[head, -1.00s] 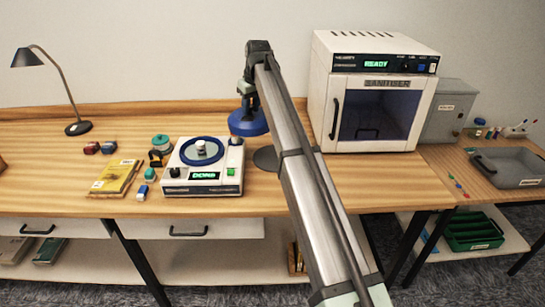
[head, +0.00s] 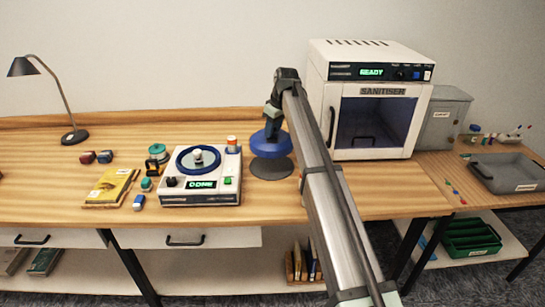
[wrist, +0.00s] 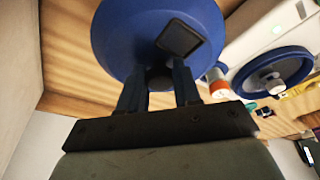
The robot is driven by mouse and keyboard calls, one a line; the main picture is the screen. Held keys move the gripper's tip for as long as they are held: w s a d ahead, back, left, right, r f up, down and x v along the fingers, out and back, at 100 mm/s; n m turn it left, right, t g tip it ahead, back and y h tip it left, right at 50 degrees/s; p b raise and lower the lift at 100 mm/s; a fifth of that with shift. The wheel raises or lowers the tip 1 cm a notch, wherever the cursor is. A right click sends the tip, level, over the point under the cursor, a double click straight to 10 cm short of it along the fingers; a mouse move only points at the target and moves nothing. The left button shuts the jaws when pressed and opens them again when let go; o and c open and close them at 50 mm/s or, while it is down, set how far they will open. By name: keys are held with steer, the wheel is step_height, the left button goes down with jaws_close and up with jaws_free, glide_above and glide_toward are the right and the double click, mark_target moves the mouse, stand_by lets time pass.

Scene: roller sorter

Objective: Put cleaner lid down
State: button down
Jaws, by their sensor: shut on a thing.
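The cleaner lid (head: 270,147) is a wide blue disc. My gripper (wrist: 160,80) is shut on it by its dark knob, and the lid's blue face fills the upper middle of the wrist view (wrist: 115,40). In the head view the lid hangs just above or over the back part of a dark grey round mat (head: 272,170); whether they touch I cannot tell. The white cleaner (head: 200,199) stands left of the mat, its display reading DONE. Its round blue-rimmed opening is uncovered, with a small pale item in the middle.
The white sanitiser (head: 322,110) stands right of my arm, its display reading READY. An orange-and-white bottle (head: 232,145) is at the cleaner's back right corner. A yellow book (head: 110,187) and small coloured items lie left of the cleaner.

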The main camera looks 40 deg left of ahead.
mark_target(280, 139)
steer(key=shift+f, duration=4.35)
steer(key=shift+f, duration=0.1)
steer(key=c, duration=0.8)
jaws_free()
steer(key=v, duration=1.2)
